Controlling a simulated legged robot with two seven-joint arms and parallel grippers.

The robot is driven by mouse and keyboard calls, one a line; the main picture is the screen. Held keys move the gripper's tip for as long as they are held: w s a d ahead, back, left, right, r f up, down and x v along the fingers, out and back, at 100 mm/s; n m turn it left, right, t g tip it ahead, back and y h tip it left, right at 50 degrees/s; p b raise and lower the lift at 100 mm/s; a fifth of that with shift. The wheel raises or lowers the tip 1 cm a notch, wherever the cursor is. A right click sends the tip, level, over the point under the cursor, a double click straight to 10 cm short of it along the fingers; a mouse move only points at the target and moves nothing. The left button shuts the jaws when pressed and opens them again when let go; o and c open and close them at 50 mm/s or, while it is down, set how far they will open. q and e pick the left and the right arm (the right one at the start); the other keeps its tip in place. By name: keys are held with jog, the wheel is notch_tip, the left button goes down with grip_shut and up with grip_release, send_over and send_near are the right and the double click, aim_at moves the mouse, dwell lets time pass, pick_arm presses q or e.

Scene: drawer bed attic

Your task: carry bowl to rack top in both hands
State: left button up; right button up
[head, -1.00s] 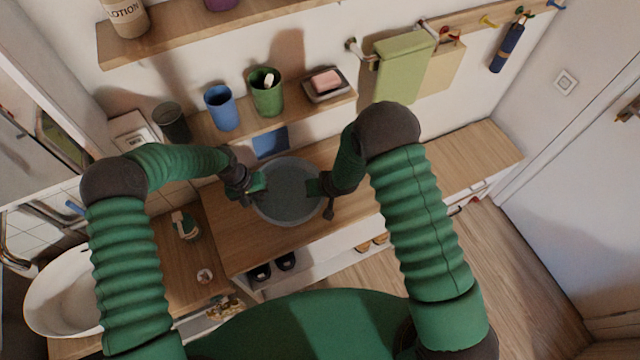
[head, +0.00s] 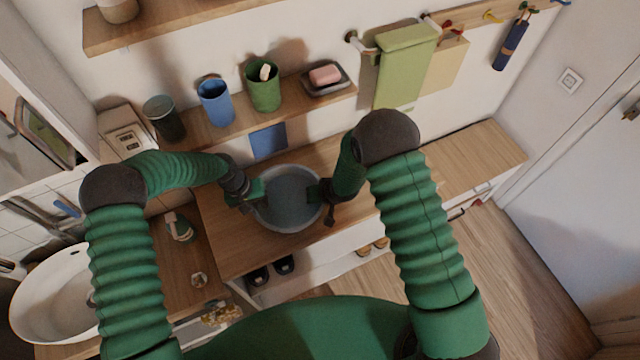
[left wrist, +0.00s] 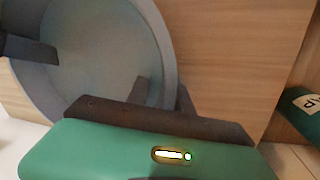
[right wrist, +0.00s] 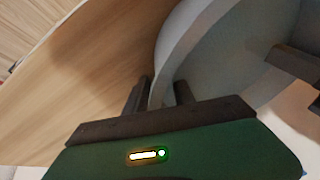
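The bowl (head: 290,205) is round and grey-blue, and looks empty. It is in the middle of the head view, over the wooden top (head: 233,250) of a low white rack with shoes under it. I cannot tell whether it touches the wood. My left gripper (head: 256,190) holds the bowl's left rim; in the left wrist view its fingers (left wrist: 167,95) straddle the rim. My right gripper (head: 318,191) holds the right rim; in the right wrist view its fingers (right wrist: 160,95) are on either side of the rim.
A shelf behind holds a dark cup (head: 163,120), a blue cup (head: 216,104), a green cup (head: 263,92) and a soap dish (head: 326,80). A white basin (head: 50,300) is at the left. The wooden top at the right (head: 460,165) is clear.

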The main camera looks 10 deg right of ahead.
pick_arm(q)
jog(key=v, duration=0.3)
jog(key=d+v, duration=0.1)
jog(key=v, duration=0.2)
jog(key=d+v, duration=0.1)
jog(key=v, duration=0.2)
jog(key=shift+r, duration=0.5)
pick_arm(e)
jog(key=shift+r, duration=0.15)
jog(key=v, duration=1.1)
jog(key=shift+r, duration=0.25)
pick_arm(q)
jog(key=shift+w, duration=0.1)
pick_arm(e)
jog(key=shift+s, duration=0.1)
pick_arm(q)
jog(key=shift+a, duration=0.1)
